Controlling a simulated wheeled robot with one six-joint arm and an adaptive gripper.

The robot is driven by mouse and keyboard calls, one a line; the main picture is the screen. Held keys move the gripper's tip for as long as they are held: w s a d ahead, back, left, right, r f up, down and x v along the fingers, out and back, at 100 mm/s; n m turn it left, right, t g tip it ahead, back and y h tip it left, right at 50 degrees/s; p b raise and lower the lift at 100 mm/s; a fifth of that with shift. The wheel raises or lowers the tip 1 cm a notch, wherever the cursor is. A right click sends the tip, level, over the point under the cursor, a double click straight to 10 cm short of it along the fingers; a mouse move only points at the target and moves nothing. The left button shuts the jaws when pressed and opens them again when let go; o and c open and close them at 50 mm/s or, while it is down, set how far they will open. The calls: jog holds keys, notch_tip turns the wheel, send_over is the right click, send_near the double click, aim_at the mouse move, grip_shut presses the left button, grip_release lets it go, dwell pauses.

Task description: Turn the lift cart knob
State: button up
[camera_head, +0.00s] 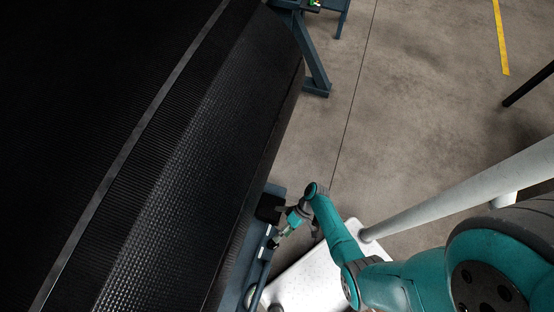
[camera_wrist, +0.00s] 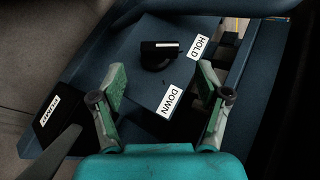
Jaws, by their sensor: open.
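The lift cart knob (camera_wrist: 158,54) is a black rotary knob with a bar handle on a dark blue panel (camera_wrist: 130,45). In the wrist view its bar lies roughly level, pointing right toward the label HOLD (camera_wrist: 202,46). A label DOWN (camera_wrist: 177,99) sits below and right of it. My gripper (camera_wrist: 160,82) is open and empty, its two fingers apart at the left and right. The knob lies ahead of the fingertips, between their lines; no contact shows. In the head view my gripper (camera_head: 286,232) is beside the cart frame (camera_head: 258,262); the knob cannot be made out there.
A large black ribbed belt roll (camera_head: 190,170) fills the left of the head view. A label PRESET (camera_wrist: 48,110) is at the wrist view's left, near a dark lever-like part (camera_wrist: 57,150). Open concrete floor (camera_head: 400,110) lies at the upper right.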

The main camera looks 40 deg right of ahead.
jog(key=v, duration=0.6)
jog(key=shift+d, duration=0.1)
dwell(0.3)
